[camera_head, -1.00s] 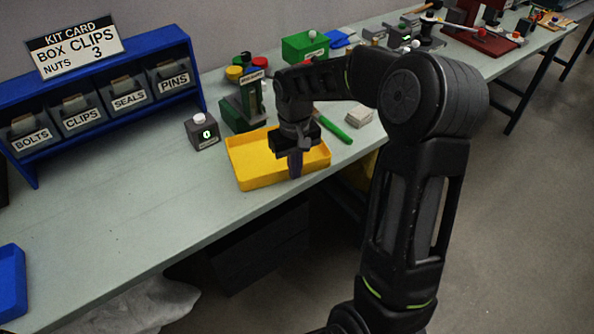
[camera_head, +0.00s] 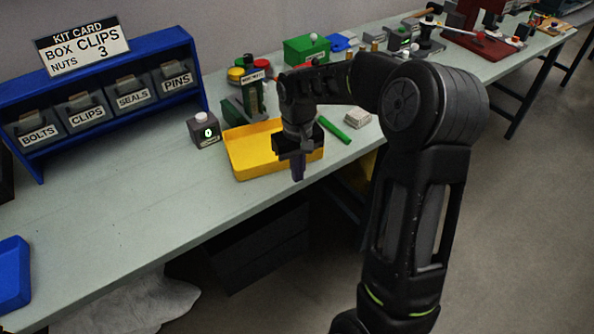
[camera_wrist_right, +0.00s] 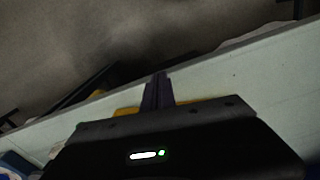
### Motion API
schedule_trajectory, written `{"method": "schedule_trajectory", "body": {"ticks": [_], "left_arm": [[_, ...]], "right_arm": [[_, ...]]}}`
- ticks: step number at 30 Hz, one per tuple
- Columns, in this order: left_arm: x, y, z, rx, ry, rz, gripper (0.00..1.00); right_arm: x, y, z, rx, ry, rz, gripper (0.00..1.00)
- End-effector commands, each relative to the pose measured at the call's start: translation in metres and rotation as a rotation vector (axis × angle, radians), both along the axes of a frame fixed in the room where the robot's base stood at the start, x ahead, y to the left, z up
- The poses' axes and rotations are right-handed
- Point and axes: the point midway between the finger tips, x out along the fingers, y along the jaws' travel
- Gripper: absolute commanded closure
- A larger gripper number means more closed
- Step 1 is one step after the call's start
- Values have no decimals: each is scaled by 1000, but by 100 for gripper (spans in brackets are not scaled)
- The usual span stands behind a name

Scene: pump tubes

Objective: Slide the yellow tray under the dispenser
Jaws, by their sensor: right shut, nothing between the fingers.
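The yellow tray (camera_head: 250,158) lies on the bench near its front edge, in front of the green dispenser (camera_head: 243,104). My right gripper (camera_head: 298,176) is shut and empty, pointing down at the tray's front right side and hiding part of its rim. Whether the fingers touch the tray cannot be told. In the right wrist view the shut fingers (camera_wrist_right: 158,90) stand before the bench edge, and a strip of the yellow tray (camera_wrist_right: 125,111) shows beside them. My left gripper is not in view.
A small dark box with a white knob (camera_head: 203,129) stands left of the dispenser. A green stick (camera_head: 334,130) and a pale block (camera_head: 358,116) lie to the tray's right. A blue rack of labelled bins (camera_head: 104,100) stands behind. The bench (camera_head: 120,215) left of the tray is clear.

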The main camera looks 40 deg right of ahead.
Motion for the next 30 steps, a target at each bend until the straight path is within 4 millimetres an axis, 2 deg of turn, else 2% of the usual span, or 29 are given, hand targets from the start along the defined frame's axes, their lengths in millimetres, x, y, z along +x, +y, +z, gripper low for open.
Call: {"method": "schedule_trajectory", "body": {"ticks": [1,9,15,19,30], "left_arm": [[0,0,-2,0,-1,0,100],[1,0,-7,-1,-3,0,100],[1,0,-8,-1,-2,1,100],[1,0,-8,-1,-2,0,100],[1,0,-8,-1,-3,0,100]], "right_arm": [[3,-1,11,-3,-13,0,100],[3,-1,63,-2,-12,-1,100],[2,0,90,-1,-8,-1,100],[1,-1,97,-1,-7,-1,100],[1,0,97,-1,-6,-1,100]]}}
